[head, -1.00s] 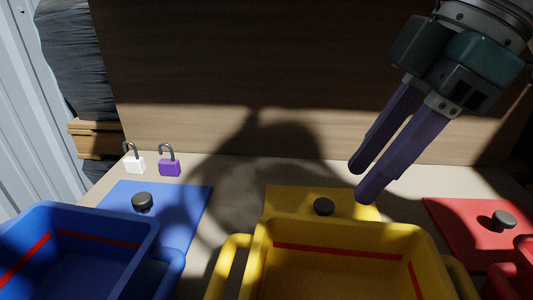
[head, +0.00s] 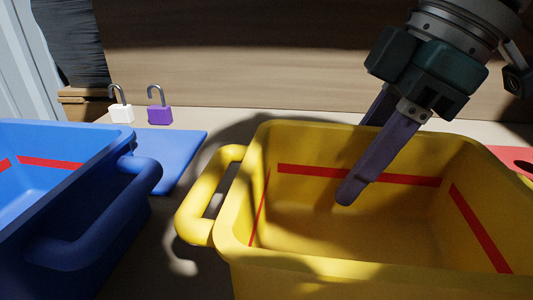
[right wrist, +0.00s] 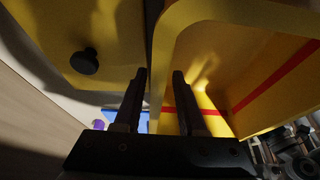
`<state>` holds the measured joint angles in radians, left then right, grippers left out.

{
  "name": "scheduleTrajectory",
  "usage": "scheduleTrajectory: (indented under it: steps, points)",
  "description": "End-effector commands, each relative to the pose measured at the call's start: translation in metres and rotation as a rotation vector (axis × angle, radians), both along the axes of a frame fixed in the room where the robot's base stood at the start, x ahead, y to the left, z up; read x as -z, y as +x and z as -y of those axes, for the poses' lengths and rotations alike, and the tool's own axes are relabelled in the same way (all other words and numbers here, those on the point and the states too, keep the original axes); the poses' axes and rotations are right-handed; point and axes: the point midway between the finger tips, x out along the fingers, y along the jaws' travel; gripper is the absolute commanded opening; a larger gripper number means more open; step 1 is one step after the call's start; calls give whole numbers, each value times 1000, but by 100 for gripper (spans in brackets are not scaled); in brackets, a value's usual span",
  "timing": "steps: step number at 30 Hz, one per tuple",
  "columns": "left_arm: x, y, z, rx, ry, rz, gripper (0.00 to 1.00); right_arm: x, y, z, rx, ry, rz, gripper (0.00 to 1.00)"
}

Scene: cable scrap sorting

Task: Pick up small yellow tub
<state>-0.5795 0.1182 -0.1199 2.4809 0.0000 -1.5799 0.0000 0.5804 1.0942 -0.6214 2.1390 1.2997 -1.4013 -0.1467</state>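The yellow tub (head: 350,274) stands at the right of the head view, open at the top, with a red stripe inside and a handle (head: 195,220) on its left side. My right gripper (head: 362,155) is at its far wall. One finger reaches down inside the tub; the other is partly hidden behind the far rim. In the right wrist view the two fingers (right wrist: 157,100) are apart, with the tub's wall edge (right wrist: 160,58) between them. I cannot tell whether either finger touches the wall. My left gripper is not in view.
A blue tub (head: 95,235) stands on the left, near the yellow handle. Behind it are a blue mat (head: 180,155), a white padlock (head: 121,113) and a purple padlock (head: 160,115). A yellow mat (right wrist: 60,35) bears a dark knob (right wrist: 84,61). A wooden panel (head: 240,60) rises behind.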

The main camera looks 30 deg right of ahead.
Motion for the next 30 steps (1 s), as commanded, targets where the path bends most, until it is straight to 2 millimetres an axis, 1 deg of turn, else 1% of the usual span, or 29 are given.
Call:
scheduleTrajectory:
  steps: [1, 3, 11, 22, 30]
  points:
    - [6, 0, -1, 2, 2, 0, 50, 10, 2, -2, 0, 1, 1, 40]
    - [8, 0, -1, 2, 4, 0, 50, 15, 3, -4, 0, 0, 0, 40]
    - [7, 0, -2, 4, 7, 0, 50, 16, 4, -4, 1, -2, 1, 40]
    - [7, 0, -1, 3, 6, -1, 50, 16, 4, -4, 1, -2, 1, 0]
    - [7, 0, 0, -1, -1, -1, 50, 16, 4, -4, 1, -2, 1, 0]
